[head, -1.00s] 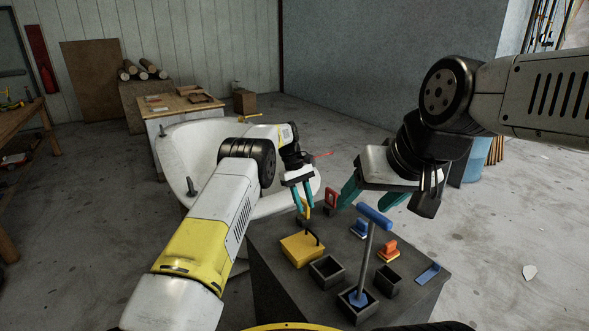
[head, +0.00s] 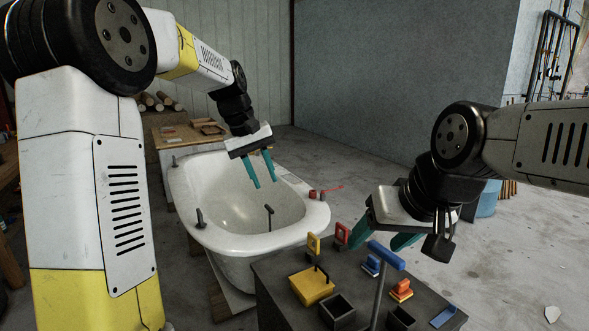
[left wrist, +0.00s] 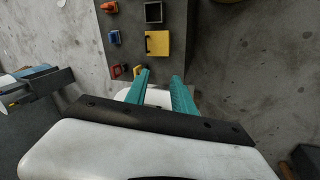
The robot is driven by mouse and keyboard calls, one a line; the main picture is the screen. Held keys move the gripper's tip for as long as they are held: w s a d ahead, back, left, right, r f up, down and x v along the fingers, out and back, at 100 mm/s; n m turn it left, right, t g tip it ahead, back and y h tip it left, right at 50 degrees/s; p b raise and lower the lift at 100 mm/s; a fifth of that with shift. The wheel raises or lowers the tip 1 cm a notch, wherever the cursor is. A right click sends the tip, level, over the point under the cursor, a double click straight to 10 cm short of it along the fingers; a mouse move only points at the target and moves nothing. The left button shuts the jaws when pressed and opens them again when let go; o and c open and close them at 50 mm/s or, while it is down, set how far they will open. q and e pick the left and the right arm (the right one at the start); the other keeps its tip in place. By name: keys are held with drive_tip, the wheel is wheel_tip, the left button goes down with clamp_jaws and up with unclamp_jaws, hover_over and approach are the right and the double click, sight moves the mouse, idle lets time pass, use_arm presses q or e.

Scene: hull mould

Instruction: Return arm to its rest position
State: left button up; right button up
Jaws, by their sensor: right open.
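My left gripper (head: 261,170) hangs over the white tub-shaped mould (head: 183,205), with its two teal fingers apart and nothing between them. In the left wrist view my left gripper (left wrist: 158,84) also shows parted fingers and a gap with no object held. The left arm is raised and bent, and its links fill the left side of the head view. My right gripper (head: 383,238) is open above the back edge of the dark tool stand (head: 275,272), near the red-handled tool (head: 342,234). Part of its fingers is hidden behind its own body.
The stand holds a yellow block (head: 312,286), a yellow-handled tool (head: 313,245), a blue-handled tool (head: 372,265), an orange tool (head: 401,290), dark open boxes (head: 338,309) and a tall blue T-handle (head: 387,255). A wooden table (head: 186,133) stands behind the mould.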

use_arm(q)
drive_tip(key=s+a+m+t, duration=0.1)
drive_tip(key=s+a+t, duration=0.1)
drive_tip(key=s, duration=1)
drive_tip(key=s+a+f+m+t+y, duration=0.1)
drive_tip(key=s+a, duration=0.3)
drive_tip(key=s, duration=0.9)
drive_tip(key=shift+s+a+f+m+t, duration=0.15)
drive_tip(key=shift+s+f+m+t, duration=0.15)
drive_tip(key=shift+m+t, duration=0.45)
